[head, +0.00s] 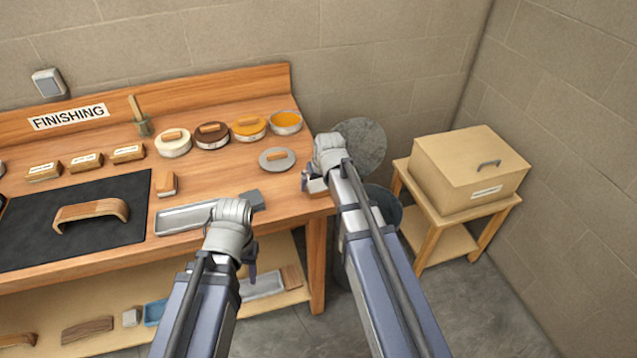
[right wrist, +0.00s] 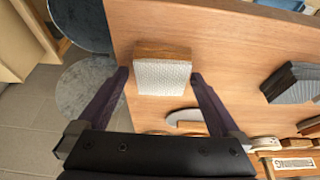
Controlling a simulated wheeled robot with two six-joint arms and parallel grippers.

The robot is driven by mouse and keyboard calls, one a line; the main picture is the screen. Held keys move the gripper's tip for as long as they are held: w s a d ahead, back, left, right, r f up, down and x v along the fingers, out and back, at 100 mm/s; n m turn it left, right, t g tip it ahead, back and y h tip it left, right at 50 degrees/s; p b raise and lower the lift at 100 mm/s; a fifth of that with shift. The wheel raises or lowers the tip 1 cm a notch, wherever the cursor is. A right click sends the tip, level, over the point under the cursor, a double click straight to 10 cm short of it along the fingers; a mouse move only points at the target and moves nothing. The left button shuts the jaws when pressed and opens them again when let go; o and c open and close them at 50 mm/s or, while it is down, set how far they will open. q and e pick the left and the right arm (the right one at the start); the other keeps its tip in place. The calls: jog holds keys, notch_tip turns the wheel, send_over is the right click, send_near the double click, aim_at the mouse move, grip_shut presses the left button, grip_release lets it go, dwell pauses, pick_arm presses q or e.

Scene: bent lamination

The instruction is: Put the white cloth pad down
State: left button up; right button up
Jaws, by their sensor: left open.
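The white cloth pad (right wrist: 163,76) has a textured white face and a wooden side. In the head view the pad (head: 316,187) shows small and partly hidden under my right gripper (head: 306,182), by the right end of the workbench (head: 290,205). Whether its underside touches the bench cannot be told. My left gripper (head: 251,262) is open and empty at the bench's front edge, mostly hidden by its own wrist.
A metal tray (head: 182,218) and a grey disc with a wooden handle (head: 277,160) are nearby. Several round tins stand along the back. A dark mat (head: 110,240) bears a bent wooden piece (head: 92,212). A bin (head: 385,205) and a box (head: 470,170) on a stand are at right.

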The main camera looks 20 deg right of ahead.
jog(key=shift+r, duration=0.15)
jog(key=shift+r+p, duration=0.2)
jog(key=shift+p, duration=0.1)
jog(key=p+v, duration=1.1)
jog(key=v, duration=0.1)
jog(key=s+a+f+n+g, duration=0.1)
jog(key=s+a+g, duration=0.1)
jog(key=s+a, duration=0.4)
jog(key=s+a+n+g+h, duration=0.1)
jog(key=s+a+n+g, duration=0.1)
jog(key=s+a, duration=0.5)
jog(key=s+g, duration=0.1)
jog(key=s, duration=0.5)
jog(key=shift+a+f+h, duration=0.25)
jog(key=shift+f+h, duration=0.05)
jog(key=shift+f, duration=0.1)
jog(key=shift+w, duration=0.1)
notch_tip(320, 180, down, 4)
jog(key=b, duration=0.4)
jog(key=shift+r, duration=0.1)
